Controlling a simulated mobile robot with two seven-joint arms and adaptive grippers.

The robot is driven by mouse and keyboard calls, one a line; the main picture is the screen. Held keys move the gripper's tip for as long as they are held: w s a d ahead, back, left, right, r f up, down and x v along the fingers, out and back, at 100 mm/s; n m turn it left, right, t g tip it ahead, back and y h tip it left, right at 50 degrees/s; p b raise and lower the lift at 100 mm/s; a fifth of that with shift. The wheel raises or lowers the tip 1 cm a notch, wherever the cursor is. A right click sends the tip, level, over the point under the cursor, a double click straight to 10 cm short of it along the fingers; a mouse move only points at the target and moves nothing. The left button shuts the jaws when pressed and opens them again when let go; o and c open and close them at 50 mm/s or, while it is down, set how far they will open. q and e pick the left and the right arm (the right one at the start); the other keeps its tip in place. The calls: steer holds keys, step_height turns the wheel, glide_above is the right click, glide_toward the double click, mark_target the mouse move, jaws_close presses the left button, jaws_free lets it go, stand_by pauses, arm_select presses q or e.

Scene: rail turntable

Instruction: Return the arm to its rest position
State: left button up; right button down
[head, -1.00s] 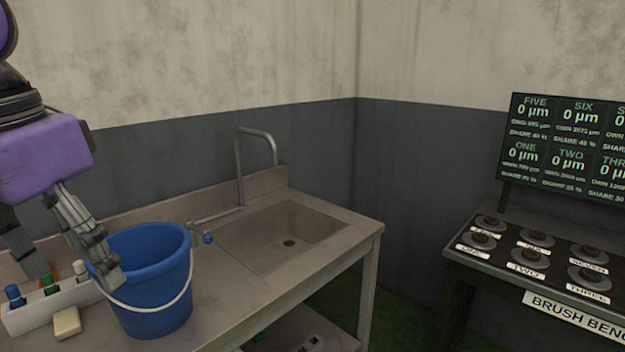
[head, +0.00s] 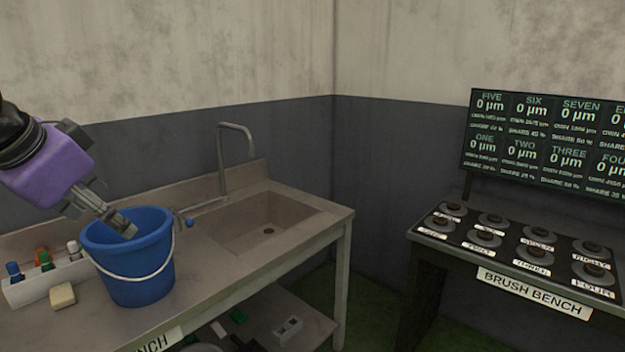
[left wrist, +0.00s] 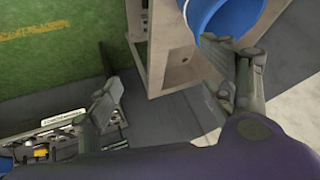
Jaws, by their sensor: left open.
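My left arm comes in from the left in the head view. Its purple wrist is tilted, and the left gripper (head: 122,225) is in front of or over the rim of the blue bucket (head: 135,272); I cannot tell if they touch. In the left wrist view the two fingers of the left gripper (left wrist: 170,90) are spread wide with nothing between them. The blue bucket (left wrist: 232,18) shows at the top of that view, beside one finger. My right gripper is not in view.
The bucket stands on a sink bench (head: 215,290) with a basin and faucet (head: 235,150). A white caddy of bottles (head: 45,280) and a pale block (head: 62,295) are left of it. The brush bench (head: 520,265) with a screen (head: 545,145) stands right. Green floor (head: 365,315) lies between.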

arm_select(q)
steer(key=w+a+f+t+p, duration=0.15)
steer(key=a+f, duration=0.25)
steer(key=f, duration=0.6)
steer(key=w+a+f+t, duration=0.2)
steer(key=a+f, duration=0.2)
steer(key=f, duration=0.7)
steer(key=s+f, duration=0.4)
steer(key=f, duration=0.6)
steer(key=s+d+f+p, duration=0.1)
steer(key=s+d+f, duration=0.3)
steer(key=s+f, duration=0.35)
steer(key=s+d+f+p, duration=0.1)
steer(key=s+d+f, duration=0.3)
steer(key=s+f, duration=0.35)
steer(key=s+d+f+n+g+p, duration=0.1)
steer(key=s+d+f+n, duration=0.1)
steer(key=s+d+f, duration=0.2)
steer(key=s+d+f+n+g+p, duration=0.1)
steer(key=s+d+f+n, duration=0.2)
steer(key=s+d, duration=0.6)
steer(key=s+f, duration=0.1)
steer(key=s, duration=0.3)
steer(key=shift+d+f, duration=0.15)
steer(key=shift+d, duration=0.15)
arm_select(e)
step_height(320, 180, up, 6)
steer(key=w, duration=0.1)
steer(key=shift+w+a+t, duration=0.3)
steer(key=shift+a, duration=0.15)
